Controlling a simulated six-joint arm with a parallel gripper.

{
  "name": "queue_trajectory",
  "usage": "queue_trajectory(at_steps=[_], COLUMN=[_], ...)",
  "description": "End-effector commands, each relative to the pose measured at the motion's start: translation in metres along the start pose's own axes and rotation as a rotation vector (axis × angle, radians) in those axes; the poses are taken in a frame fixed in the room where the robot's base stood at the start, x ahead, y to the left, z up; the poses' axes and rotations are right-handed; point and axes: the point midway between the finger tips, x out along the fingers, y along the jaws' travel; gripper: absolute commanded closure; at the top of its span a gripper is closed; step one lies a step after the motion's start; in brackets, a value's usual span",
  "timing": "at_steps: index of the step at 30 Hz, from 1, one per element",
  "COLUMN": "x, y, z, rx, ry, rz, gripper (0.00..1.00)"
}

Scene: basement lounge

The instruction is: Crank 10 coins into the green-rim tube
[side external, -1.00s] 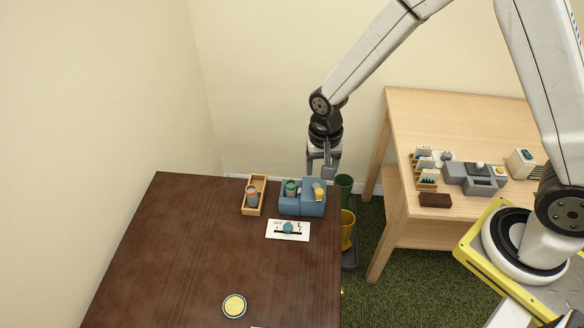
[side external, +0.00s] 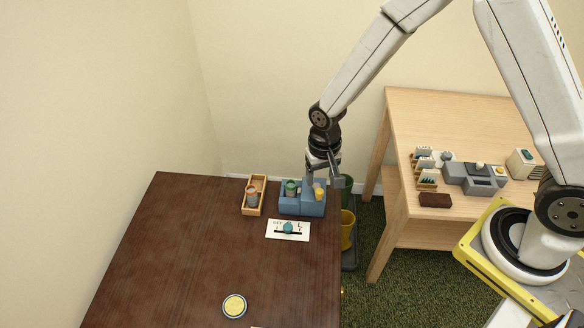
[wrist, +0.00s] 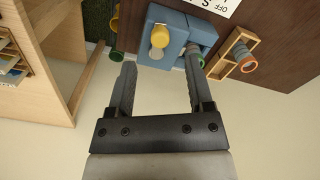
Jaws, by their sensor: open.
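A blue coin machine (side external: 302,208) stands at the far right corner of the dark table. A green-rim tube (side external: 291,187) sits in its left part, and a yellow knob (side external: 319,193) is on its right part. My gripper (side external: 325,181) is open and empty, just above and behind the machine's right part. In the wrist view, the open fingers (wrist: 160,62) point toward the machine (wrist: 177,22). The yellow knob (wrist: 160,36) shows between them, and the green rim (wrist: 199,61) is near the right fingertip. Coins cannot be made out.
A wooden tray (side external: 246,207) with an orange-rim tube (side external: 252,195) stands left of the machine. A white card (side external: 288,236) with a teal piece lies in front. A round yellow disc (side external: 234,306) lies nearer. Green and yellow bins (side external: 347,232) stand beside the table. The table's middle is clear.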

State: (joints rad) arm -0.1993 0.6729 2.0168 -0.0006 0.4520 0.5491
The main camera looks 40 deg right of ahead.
Motion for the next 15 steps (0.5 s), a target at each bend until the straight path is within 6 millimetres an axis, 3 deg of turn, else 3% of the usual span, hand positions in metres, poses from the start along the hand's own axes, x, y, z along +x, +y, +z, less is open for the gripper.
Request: queue_trajectory(at_steps=[6, 15], x=[0.025, 0.046], y=[0.000, 0.000], z=[0.001, 0.000], rx=[0.000, 0.001], ry=[-0.002, 0.000], rz=[0.001, 0.001], gripper=[0.33, 0.33])
